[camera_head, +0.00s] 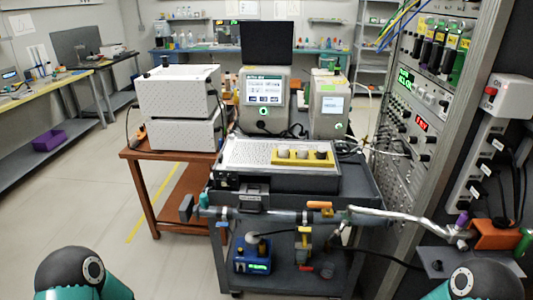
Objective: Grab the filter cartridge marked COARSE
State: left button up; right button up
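No label reading COARSE is legible in this view. Three small rounded pieces stand in a row in a yellow holder (278,162) on top of the cart's metal plate: a pale left one (283,151), a pale middle one (302,153) and a darker right one (321,155). I cannot tell whether any is the COARSE filter cartridge. Only teal and dark parts of my arms show at the bottom left and bottom right corners. Both grippers are out of view, so their state and anything in them are hidden.
The dark cart (360,190) carries two display instruments (263,95) (328,105) behind the plate. A horizontal pipe (285,215) crosses its front. An instrument rack (415,110) stands right; a shelf with an orange block (497,234) juts in below. Floor (120,215) is clear at left.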

aim_at(283, 150)
jog(key=z, duration=0.15)
jog(key=i, duration=0.85)
